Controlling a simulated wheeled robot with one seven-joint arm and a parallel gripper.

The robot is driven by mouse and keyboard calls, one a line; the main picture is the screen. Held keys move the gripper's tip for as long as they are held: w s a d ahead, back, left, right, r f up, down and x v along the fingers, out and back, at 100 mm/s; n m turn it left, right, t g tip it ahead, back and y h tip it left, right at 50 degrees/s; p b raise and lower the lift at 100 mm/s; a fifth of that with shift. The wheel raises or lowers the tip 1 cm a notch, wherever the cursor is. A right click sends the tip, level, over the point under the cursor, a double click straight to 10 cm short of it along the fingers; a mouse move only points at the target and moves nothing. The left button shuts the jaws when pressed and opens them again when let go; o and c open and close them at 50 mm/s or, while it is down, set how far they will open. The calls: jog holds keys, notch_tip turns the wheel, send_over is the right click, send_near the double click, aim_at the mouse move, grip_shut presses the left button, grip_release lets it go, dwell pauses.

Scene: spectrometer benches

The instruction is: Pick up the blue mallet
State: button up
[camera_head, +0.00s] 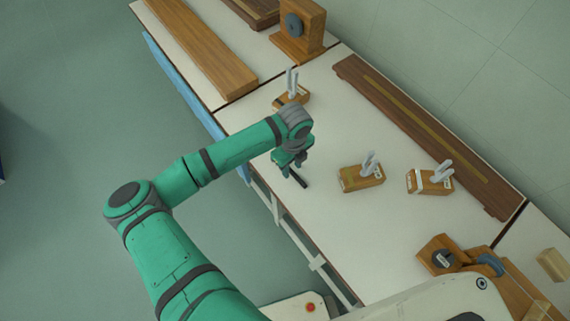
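My gripper (292,161) points down over the near left edge of the white bench top, at the end of my green arm. A thin dark rod (298,179) shows just below and beside the fingers. It may be a mallet handle, but no blue head shows on it, and the gripper may hide its other end. I cannot tell whether the fingers touch it or how far apart they are. A small grey-blue piece (490,263) lies by wooden parts at the lower right; I cannot tell what it is.
Tuning forks on wooden boxes stand at the back (291,98), centre (361,178) and right (430,180). A long dark wooden board (425,130) lies along the wall side. A wooden block with a dial (440,255) stands lower right. The bench (345,235) is bare in front of the centre box.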

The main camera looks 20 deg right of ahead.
jog(key=shift+f, duration=0.75)
grip_shut()
